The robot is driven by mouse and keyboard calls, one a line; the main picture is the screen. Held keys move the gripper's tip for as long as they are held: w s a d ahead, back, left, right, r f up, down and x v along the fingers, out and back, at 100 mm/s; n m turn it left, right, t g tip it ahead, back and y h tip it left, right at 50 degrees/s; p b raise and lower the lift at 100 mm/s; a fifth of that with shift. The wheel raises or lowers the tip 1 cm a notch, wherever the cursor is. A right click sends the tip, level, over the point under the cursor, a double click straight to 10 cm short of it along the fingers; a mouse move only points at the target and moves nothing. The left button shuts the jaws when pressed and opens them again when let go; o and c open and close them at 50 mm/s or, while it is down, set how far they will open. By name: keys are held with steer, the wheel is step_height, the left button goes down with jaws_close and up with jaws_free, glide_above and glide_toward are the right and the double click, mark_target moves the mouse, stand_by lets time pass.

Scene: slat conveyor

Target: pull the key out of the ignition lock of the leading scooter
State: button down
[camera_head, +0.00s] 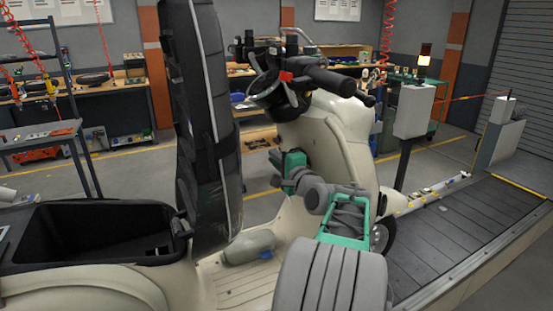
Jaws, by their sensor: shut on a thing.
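A cream scooter (345,140) stands in the middle, its handlebar (328,80) and front wheel to the right. Its black seat (208,125) is tipped up, and the storage bin (95,240) under it is open. My grey and green arm reaches over the footboard to the inner side of the leg shield (318,150). My gripper (278,160) is at that panel, below the handlebar, small and partly hidden by my own wrist. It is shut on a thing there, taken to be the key. The key and the ignition lock are too small or hidden to make out.
The slat conveyor (470,225) runs off to the right. A grey post with a control box (413,112) and lit beacon stands beyond the scooter. Workbenches and a shelf rack (40,140) stand behind, with clear floor between.

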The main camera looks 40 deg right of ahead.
steer(key=shift+w+a+r, duration=0.1)
steer(key=shift+w+a, duration=0.1)
steer(key=shift+a, duration=0.5)
stand_by(0.7)
steer(key=shift+w+a+r, duration=0.1)
steer(key=shift+w+a, duration=0.1)
steer(key=shift+a, duration=0.5)
steer(key=shift+w+a+r, duration=0.1)
steer(key=shift+w+a, duration=0.1)
steer(key=shift+a, duration=0.45)
steer(key=shift+w+a, duration=0.15)
steer(key=shift+a, duration=0.25)
